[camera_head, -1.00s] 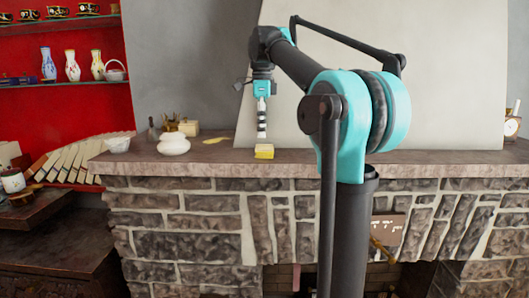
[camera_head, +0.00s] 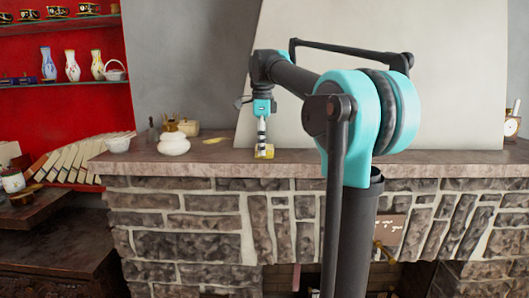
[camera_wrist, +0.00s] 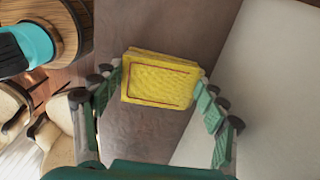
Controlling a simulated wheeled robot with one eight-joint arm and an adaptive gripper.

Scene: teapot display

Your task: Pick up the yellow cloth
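The yellow cloth (camera_head: 268,154) is a small folded block on the stone mantel (camera_head: 215,168). In the wrist view the yellow cloth (camera_wrist: 160,80) shows a red line around its top face and lies between my gripper's two fingers. My gripper (camera_head: 262,150) points down right at the cloth and hides part of it in the head view. In the wrist view my gripper (camera_wrist: 160,92) is open, with one finger on each side of the cloth. The left finger is very close to the cloth's edge; whether either finger touches it I cannot tell.
A white pot (camera_head: 173,145) stands on the mantel to the left, with a white bowl (camera_head: 118,144) farther left. A clock (camera_head: 511,128) stands far right. The mantel right of the cloth looks clear.

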